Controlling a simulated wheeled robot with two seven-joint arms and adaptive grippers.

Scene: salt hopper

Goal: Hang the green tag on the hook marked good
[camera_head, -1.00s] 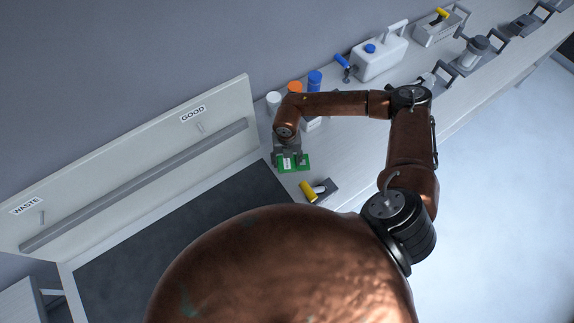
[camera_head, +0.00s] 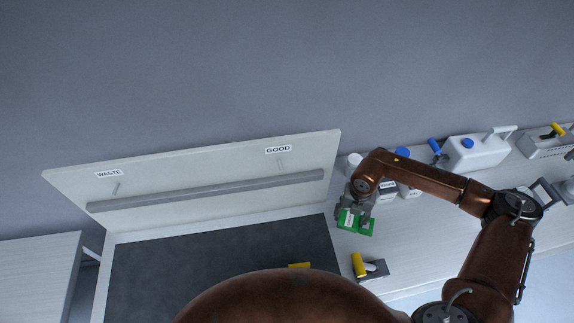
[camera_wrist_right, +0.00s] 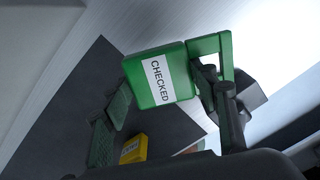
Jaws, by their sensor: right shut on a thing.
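My right gripper (camera_head: 357,207) is shut on the green tag (camera_head: 346,222) above the bench, just right of the dark mat. In the wrist view the tag (camera_wrist_right: 148,88) shows a white label reading CHECKED, with a green frame-like part beside it. The hook under the GOOD sign (camera_head: 278,150) is a small pale peg (camera_head: 280,164) on the upright white board, left of and above the gripper. It is empty. My left gripper is not in view.
A WASTE sign (camera_head: 109,174) with an empty hook (camera_head: 116,188) is on the board's left. A grey rail (camera_head: 210,191) runs below both hooks. A yellow item (camera_head: 299,265) lies on the dark mat (camera_head: 220,255). Bottles and a white jug (camera_head: 478,152) stand at right.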

